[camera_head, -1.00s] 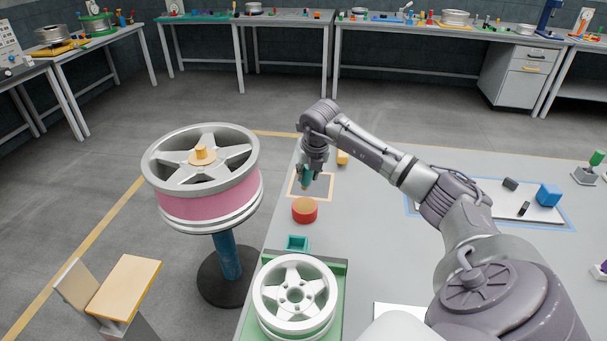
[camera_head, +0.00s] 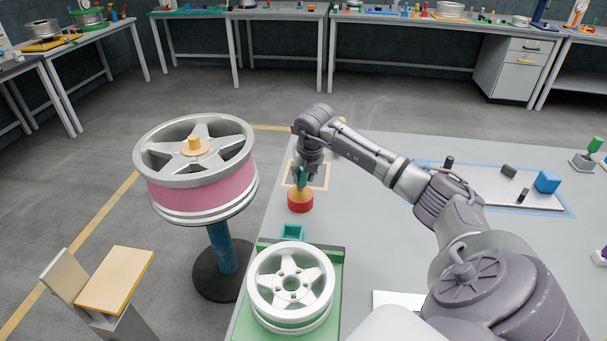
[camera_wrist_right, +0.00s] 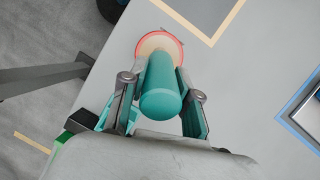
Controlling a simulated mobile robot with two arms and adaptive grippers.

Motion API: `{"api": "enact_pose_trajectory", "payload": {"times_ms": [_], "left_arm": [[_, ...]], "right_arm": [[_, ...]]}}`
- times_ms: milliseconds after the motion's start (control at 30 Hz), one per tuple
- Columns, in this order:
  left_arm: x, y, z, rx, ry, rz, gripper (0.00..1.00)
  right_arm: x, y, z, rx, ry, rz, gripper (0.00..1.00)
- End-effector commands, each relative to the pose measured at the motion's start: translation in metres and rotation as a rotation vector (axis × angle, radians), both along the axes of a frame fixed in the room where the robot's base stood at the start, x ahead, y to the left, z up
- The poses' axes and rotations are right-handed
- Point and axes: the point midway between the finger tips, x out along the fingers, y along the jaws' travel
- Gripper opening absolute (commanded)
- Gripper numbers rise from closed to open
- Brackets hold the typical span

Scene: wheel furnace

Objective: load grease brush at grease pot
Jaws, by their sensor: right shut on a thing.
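The grease pot (camera_head: 300,203) is a short red round pot with an orange-tan top, on the grey table near its left edge. It also shows in the right wrist view (camera_wrist_right: 179,47), partly hidden behind the brush. The grease brush (camera_head: 302,177) has a teal handle, seen end-on in the right wrist view (camera_wrist_right: 161,88). My right gripper (camera_head: 307,170) is shut on the handle and holds the brush upright over the pot, its lower end at the pot's top. Whether the bristles are inside the grease I cannot tell. My left gripper is not in view.
A small teal open box (camera_head: 292,232) stands in front of the pot. A silver wheel (camera_head: 291,285) lies on a green tray (camera_head: 333,268) nearer me. A wheel with a pink band (camera_head: 200,190) sits on a stand left of the table. The table's middle (camera_head: 370,235) is clear.

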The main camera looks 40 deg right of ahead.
Motion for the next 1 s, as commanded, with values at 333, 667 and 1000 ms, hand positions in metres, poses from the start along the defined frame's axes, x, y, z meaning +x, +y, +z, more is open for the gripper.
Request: {"api": "enact_pose_trajectory", "payload": {"times_ms": [333,667,1000], "left_arm": [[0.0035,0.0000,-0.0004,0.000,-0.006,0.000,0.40],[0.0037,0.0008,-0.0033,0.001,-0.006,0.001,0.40],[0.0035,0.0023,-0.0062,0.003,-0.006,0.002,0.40]], "right_arm": [[0.0002,0.0001,-0.0006,0.000,0.000,0.000,0.00],[0.0001,-0.0001,-0.0046,0.000,0.000,0.000,0.00],[0.0000,0.0000,-0.0088,0.000,0.000,0.000,0.00]]}}
